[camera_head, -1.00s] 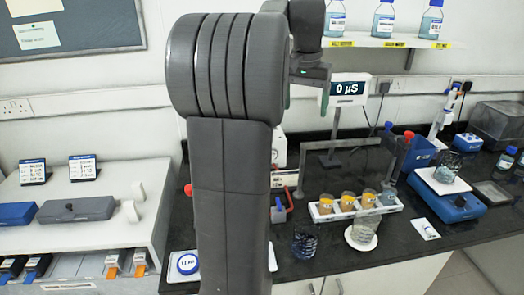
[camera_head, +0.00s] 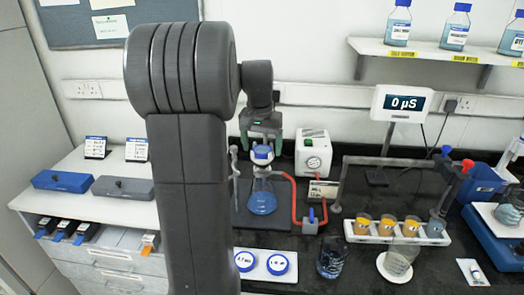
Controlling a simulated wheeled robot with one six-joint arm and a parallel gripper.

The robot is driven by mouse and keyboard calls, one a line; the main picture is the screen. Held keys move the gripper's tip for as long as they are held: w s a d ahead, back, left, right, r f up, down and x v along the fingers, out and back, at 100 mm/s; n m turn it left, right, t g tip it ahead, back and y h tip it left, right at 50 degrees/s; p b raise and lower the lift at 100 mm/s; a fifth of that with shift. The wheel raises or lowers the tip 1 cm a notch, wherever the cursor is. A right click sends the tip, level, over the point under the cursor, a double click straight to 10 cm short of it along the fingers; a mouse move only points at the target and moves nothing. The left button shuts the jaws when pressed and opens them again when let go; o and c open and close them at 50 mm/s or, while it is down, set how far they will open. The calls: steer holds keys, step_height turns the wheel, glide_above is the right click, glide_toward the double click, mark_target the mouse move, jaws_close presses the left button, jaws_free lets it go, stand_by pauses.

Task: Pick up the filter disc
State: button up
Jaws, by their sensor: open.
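My gripper (camera_head: 262,138) points down with its jaws open, at the top of a glass flask (camera_head: 262,198) holding blue liquid. A small white-and-blue piece (camera_head: 262,154) shows at the flask's top, between or just below the fingers; I cannot tell whether they touch it, or whether it is the filter disc. Two round white pieces with blue rims lie on a white tray (camera_head: 262,277) at the front: a left one (camera_head: 245,261) and a right one (camera_head: 279,264). Their small labels are hard to read. I cannot tell whether either is the filter disc.
A white pump box with a gauge (camera_head: 314,155) and a red tube (camera_head: 293,200) stand right of the flask. My arm blocks part of the left side.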

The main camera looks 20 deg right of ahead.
steer(key=shift+f, duration=0.1)
steer(key=shift+c, duration=0.5)
steer(key=c, duration=1)
steer(key=shift+o, duration=0.2)
